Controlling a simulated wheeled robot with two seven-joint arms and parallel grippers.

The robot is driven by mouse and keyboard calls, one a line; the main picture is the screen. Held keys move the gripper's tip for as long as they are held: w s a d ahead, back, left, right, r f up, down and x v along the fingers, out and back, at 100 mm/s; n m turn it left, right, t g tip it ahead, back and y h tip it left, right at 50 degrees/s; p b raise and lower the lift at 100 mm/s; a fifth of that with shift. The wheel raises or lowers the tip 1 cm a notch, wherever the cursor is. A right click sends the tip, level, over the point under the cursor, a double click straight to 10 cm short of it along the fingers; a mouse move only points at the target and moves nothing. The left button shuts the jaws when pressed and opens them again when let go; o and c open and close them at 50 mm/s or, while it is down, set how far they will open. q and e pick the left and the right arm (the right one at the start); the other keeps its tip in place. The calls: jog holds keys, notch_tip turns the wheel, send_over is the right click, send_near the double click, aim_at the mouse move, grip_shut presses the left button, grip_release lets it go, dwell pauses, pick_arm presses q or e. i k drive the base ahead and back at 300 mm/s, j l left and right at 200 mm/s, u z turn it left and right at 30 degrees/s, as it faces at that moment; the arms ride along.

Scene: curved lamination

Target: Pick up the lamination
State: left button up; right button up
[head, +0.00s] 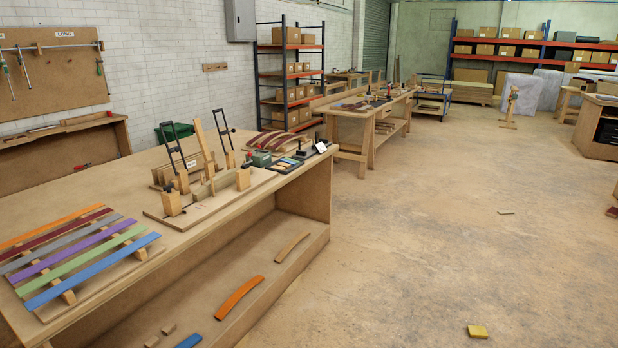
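Several curved pieces could be the lamination, and I cannot tell which one the task means. An orange curved strip (239,297) lies on the lower shelf of the near bench. A tan curved strip (292,246) lies farther back on that shelf. Dark red and tan curved pieces (275,143) lie at the far end of the bench top. A wooden bending form (207,191) with upright blocks and black bar clamps stands mid-bench; whether it holds a lamination is unclear. Neither of my grippers is in view.
Coloured flat strips (80,252) lie on a rack at the bench's near left. A yellow block (477,331) lies on the floor at the lower right. A second workbench (365,122) stands behind. The concrete floor (430,220) right of the bench is mostly clear.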

aim_at(278, 144)
jog(key=i, duration=0.85)
jog(key=i+l+u, duration=0.15)
jog(key=i, duration=1.55)
jog(key=i+l+u, duration=0.2)
jog(key=i, duration=0.2)
jog(key=i+l+u, duration=0.1)
jog(key=i+u, duration=0.15)
jog(key=i, duration=0.15)
